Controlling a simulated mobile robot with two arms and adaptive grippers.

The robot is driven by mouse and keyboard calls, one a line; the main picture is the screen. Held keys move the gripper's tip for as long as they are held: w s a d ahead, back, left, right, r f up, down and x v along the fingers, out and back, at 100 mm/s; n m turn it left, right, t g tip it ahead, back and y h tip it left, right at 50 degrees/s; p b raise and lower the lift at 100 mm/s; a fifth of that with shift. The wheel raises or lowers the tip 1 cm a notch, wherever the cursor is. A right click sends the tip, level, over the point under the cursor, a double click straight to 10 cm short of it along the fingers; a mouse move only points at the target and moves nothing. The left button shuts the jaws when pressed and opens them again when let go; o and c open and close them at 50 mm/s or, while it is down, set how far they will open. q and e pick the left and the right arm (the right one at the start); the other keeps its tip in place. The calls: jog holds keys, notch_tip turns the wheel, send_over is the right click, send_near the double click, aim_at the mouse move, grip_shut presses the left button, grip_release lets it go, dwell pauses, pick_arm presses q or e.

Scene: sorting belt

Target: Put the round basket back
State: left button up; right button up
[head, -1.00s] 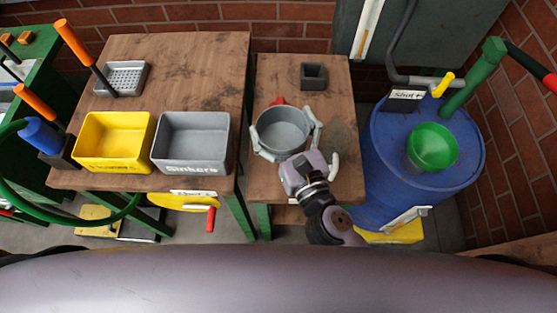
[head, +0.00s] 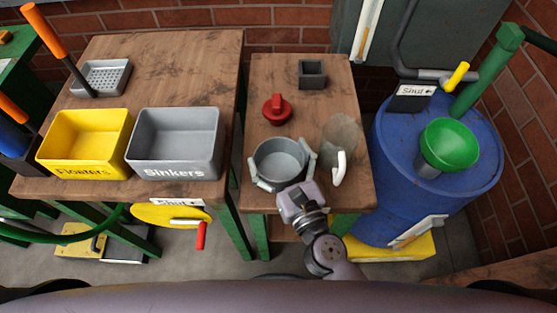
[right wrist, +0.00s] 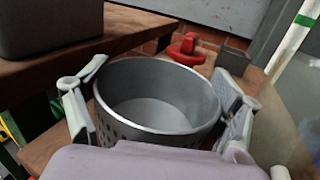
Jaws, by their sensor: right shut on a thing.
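The round basket (head: 281,158) is grey, open at the top and empty. It is near the front of the small wooden table, upright or nearly so. My right gripper (head: 283,168) is shut on it, one finger on each side of its wall. In the right wrist view the basket (right wrist: 158,100) shows holes in its side, between the two fingers (right wrist: 160,108). I cannot tell whether its bottom touches the table. My left gripper is not in view.
A red-knobbed part (head: 277,109) and a small grey square holder (head: 312,74) stand behind the basket. A see-through vessel with a white handle (head: 338,168) is close on the right. Yellow (head: 83,172) and grey (head: 172,172) bins stand left; a blue barrel (head: 400,190) stands right.

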jog(key=shift+f, duration=0.15)
jog(key=o, duration=1.1)
jog(key=shift+c, duration=0.2)
jog(key=shift+r, duration=0.2)
